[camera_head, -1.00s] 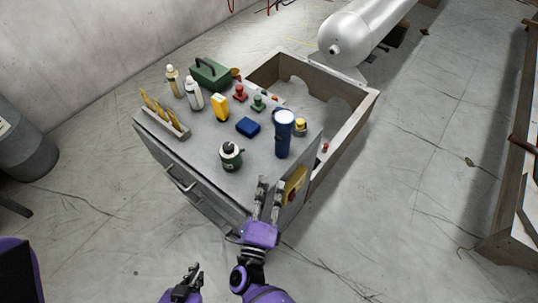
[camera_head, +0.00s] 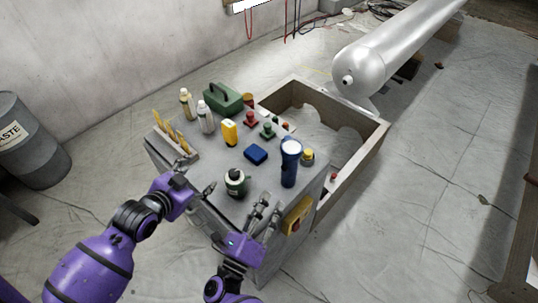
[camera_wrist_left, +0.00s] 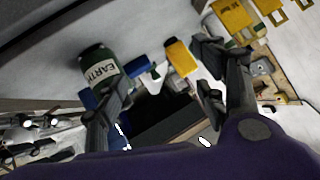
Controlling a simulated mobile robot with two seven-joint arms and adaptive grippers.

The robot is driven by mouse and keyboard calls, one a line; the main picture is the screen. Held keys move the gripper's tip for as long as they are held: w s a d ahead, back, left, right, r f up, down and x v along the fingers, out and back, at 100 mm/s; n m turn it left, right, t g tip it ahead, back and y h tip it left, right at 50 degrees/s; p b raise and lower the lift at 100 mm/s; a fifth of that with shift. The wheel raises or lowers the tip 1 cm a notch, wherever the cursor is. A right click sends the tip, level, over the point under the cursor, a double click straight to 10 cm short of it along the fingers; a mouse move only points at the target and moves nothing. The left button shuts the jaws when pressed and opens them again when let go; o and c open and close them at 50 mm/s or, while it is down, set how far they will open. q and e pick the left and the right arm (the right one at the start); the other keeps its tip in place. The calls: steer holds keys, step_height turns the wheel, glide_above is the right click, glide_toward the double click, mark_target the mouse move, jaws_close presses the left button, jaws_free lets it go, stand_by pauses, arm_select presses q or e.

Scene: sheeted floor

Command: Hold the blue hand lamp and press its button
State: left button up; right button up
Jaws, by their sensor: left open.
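The blue hand lamp (camera_head: 289,172) stands upright near the right edge of the grey cabinet top (camera_head: 215,165), its pale round lens facing up. I cannot make out its button. My right gripper (camera_head: 264,213) is open and empty, low and left of the lamp, by the front right corner of the cabinet. My left gripper (camera_head: 195,181) is open and empty near the cabinet's left front, well apart from the lamp. In the left wrist view its fingers (camera_wrist_left: 165,95) are spread, with a green jar (camera_wrist_left: 97,66) beyond the left finger.
The green jar (camera_head: 235,183) stands between my left gripper and the lamp. A blue box (camera_head: 256,154), a yellow device (camera_head: 229,132), bottles (camera_head: 205,118) and a green case (camera_head: 223,98) stand behind. A yellow box (camera_head: 297,214) is on the cabinet's right side.

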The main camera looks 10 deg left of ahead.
arm_select(q)
steer(key=w+d+r+m+h, duration=0.1)
steer(key=w+d+r, duration=0.1)
steer(key=w+r, duration=0.25)
steer(key=m+g+h, duration=0.1)
steer(key=g+h, duration=0.1)
steer(key=h, duration=0.4)
glide_toward(283, 152)
steer(key=x, duration=0.4)
steer(key=shift+w+f, duration=0.1)
steer(key=shift+w, duration=0.45)
steer(key=shift+s+d+f+h, duration=0.1)
steer(key=shift+d+h, duration=0.2)
steer(key=shift+d, duration=0.05)
steer(key=shift+g, duration=0.3)
steer(key=x, duration=0.7)
steer(key=shift+d+f, duration=0.1)
steer(key=shift+d, duration=0.15)
